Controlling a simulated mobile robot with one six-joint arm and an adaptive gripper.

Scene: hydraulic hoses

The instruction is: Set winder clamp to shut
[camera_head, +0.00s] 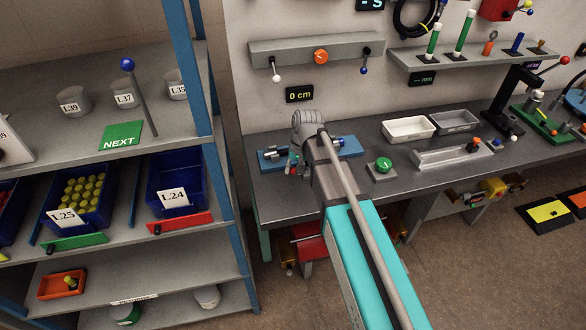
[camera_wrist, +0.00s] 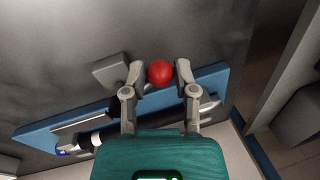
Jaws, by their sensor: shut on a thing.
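A red ball knob (camera_wrist: 160,73) sits between the two fingertips of my gripper (camera_wrist: 160,76) in the wrist view, with a finger on each side of it. Below it is a long blue base plate (camera_wrist: 208,80) with a dark and pale cylinder (camera_wrist: 105,134) lying along it. I take this to be the winder clamp. In the head view the blue plate (camera_head: 350,147) lies on the bench, its middle hidden by my arm. Whether the clamp is open or shut cannot be told, as the knob's lever is mostly hidden.
A green button on a grey box (camera_head: 384,165) stands right of the plate. Behind it are a white tray (camera_head: 408,129) and a grey tray (camera_head: 455,122). A "0 cm" display (camera_head: 299,94) hangs above. A shelf rack with blue bins (camera_head: 176,184) stands at left.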

